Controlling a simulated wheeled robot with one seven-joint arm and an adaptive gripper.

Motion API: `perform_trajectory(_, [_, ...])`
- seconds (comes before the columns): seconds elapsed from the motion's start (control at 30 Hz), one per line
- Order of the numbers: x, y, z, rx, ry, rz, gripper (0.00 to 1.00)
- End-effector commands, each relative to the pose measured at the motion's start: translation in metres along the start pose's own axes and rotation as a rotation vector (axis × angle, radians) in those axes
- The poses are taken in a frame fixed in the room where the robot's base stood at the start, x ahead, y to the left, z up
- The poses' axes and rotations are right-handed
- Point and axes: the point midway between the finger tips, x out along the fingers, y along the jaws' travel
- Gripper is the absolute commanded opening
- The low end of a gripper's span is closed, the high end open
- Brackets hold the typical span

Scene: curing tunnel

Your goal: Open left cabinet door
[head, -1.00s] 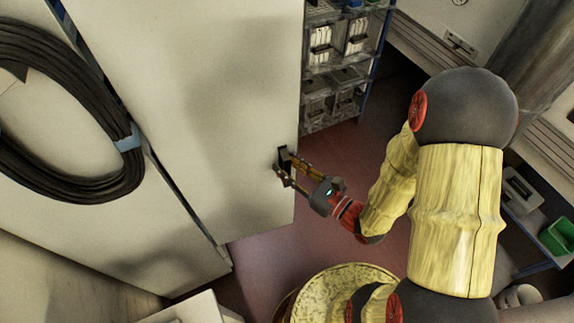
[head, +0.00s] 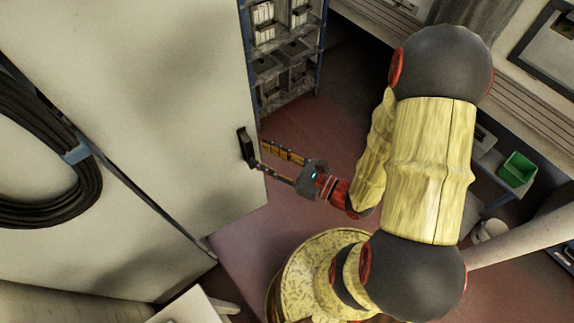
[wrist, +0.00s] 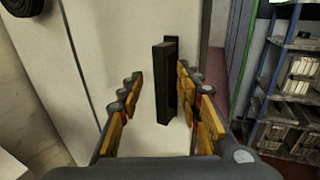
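The pale cabinet door (head: 170,110) fills the left-centre of the head view; its flat face also shows in the wrist view (wrist: 120,50). A black upright bar handle (head: 246,146) sits near the door's free right edge. In the wrist view the handle (wrist: 163,85) stands between my two spread fingers, with no finger clearly closed on it. My gripper (head: 258,153) is open, its fingertips close beside the handle. I cannot tell whether either finger touches it. I cannot tell from these views whether the door stands ajar.
A coil of black cable (head: 85,190) hangs on the pale panel at left. A shelf rack (head: 318,50) with bins stands beyond the door edge. A green bin (head: 517,169) is at far right. A white box-like piece (head: 190,308) is low in front. Red floor shows below the handle.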

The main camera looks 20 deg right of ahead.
Motion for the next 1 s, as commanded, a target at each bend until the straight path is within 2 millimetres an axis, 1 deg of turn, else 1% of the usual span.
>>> perform_trajectory(0.1, [-0.013,-0.001,0.000,0.001,0.000,-0.006,0.35])
perform_trajectory(0.6, [-0.055,-0.002,0.000,0.001,0.000,-0.005,0.35])
perform_trajectory(0.8, [-0.065,-0.001,0.000,0.001,0.000,-0.003,0.35])
perform_trajectory(1.0, [-0.068,0.001,0.000,0.000,0.000,0.000,0.35])
